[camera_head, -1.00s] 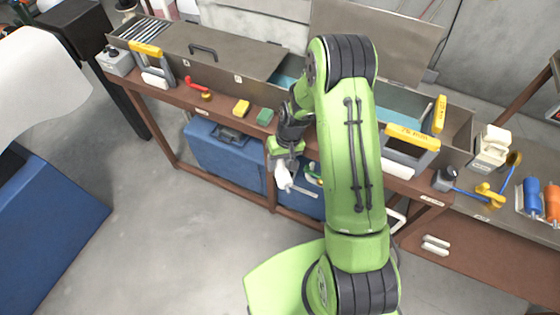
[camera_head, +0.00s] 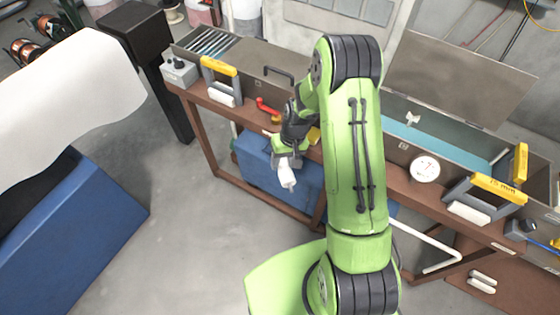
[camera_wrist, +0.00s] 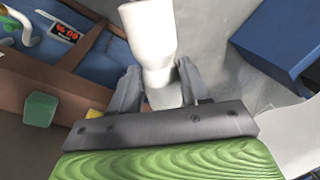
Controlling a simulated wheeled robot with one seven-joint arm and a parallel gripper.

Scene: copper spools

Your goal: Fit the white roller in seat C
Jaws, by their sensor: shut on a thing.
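My gripper (camera_head: 287,160) is shut on the white roller (camera_head: 288,178) and holds it in the air in front of the bench's front edge. A similar stand (camera_head: 497,186) is at right. I cannot read a letter C on any seat.
The long bench (camera_head: 200,135) carries a grey metal trough with an open lid (camera_head: 455,80), a red-handled part (camera_head: 267,107) and a round dial (camera_head: 425,169). A blue case (camera_head: 255,165) is under it. A green block (camera_wrist: 40,108) shows in the wrist view. Floor in front is clear.

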